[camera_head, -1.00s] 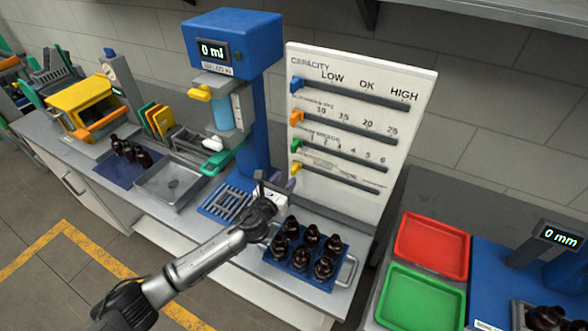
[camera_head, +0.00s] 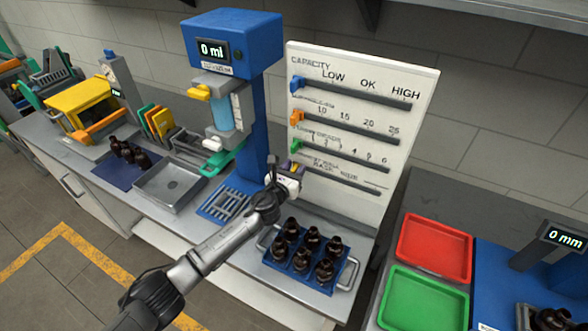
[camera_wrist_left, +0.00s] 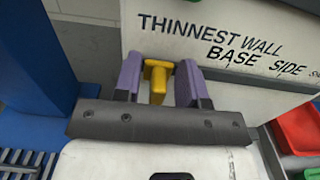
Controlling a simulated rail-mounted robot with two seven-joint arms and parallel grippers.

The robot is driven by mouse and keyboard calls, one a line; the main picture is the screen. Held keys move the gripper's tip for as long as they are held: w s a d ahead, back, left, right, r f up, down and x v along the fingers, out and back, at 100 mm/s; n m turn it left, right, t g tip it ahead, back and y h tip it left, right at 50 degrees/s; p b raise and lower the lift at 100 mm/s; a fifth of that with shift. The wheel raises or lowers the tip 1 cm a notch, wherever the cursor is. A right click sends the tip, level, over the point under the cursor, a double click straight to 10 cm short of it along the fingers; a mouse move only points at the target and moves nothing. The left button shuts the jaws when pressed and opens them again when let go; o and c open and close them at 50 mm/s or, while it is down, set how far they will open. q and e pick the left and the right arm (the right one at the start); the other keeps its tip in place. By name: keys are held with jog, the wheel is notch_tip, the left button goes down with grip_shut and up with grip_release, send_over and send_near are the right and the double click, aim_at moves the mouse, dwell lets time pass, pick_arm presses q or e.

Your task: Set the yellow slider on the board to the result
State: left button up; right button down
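The yellow slider (camera_wrist_left: 157,78) is on the lowest row of the white board (camera_head: 422,105), at that row's left end. The row is labelled "thinnest wall", with "base" and "side" marks to the right. My left gripper (camera_head: 292,172) is at this slider and partly hides it in the head view. In the left wrist view, its two purple fingers (camera_wrist_left: 160,82) stand on either side of the slider, open, with narrow gaps. My right gripper is in neither view.
Blue (camera_head: 297,84), orange (camera_head: 296,118) and green (camera_head: 295,146) sliders sit at the left ends of the rows above. A blue tray of several amber bottles (camera_head: 312,238) stands below the board. The blue machine (camera_head: 232,40) to the left reads "0 ml".

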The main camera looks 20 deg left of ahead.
pick_arm(q)
grip_shut()
